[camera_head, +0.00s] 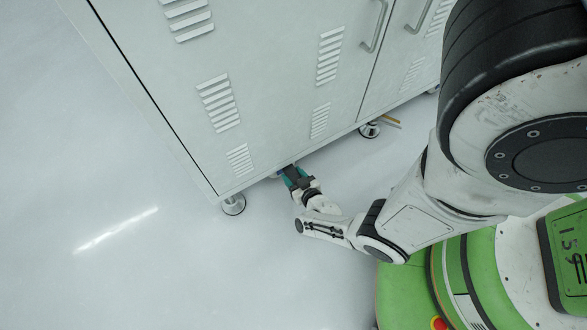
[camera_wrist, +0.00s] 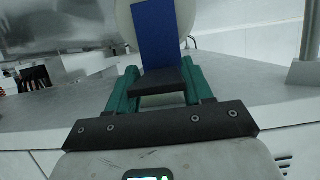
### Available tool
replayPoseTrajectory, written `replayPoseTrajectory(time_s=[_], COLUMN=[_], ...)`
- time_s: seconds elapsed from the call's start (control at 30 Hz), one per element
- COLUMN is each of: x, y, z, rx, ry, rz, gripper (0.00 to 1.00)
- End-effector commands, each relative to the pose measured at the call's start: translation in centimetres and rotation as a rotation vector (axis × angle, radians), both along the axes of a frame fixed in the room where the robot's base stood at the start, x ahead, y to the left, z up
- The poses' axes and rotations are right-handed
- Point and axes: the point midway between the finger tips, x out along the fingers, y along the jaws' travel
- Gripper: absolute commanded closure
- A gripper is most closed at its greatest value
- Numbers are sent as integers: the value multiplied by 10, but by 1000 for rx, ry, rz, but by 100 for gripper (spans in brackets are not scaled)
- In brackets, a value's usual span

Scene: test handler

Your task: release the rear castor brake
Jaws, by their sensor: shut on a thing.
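My gripper (camera_head: 292,177), with green fingers, reaches to the bottom edge of the pale cabinet (camera_head: 165,95). In the wrist view my gripper (camera_wrist: 160,84) is shut on the brake lever, a blue flat piece (camera_wrist: 155,35) that ends in a dark, flat part (camera_wrist: 157,82) between the fingers. A pale round castor wheel (camera_wrist: 126,24) stands behind the blue piece, largely covered by it. In the head view the cabinet edge and my gripper hide most of the castor and lever; only a little blue shows beside the fingers.
A yellowish bar (camera_head: 391,121) sticks out near the latter. Door handles (camera_head: 374,27) project from the cabinet front. The floor (camera_head: 150,270) to the left is clear.

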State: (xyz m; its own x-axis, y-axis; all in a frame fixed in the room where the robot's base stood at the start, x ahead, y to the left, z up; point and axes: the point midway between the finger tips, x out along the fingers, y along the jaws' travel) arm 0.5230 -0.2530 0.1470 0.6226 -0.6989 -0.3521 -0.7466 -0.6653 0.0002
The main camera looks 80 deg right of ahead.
Motion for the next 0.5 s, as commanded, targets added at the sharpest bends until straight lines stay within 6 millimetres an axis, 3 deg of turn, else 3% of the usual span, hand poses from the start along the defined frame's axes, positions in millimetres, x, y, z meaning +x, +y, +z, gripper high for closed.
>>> replayPoseTrajectory(time_s=[0.03,0.5], x=[-1,-2], y=[0,1], z=[7,5], rx=[15,57], ry=[14,52], rz=[-2,0], gripper=[100,100])
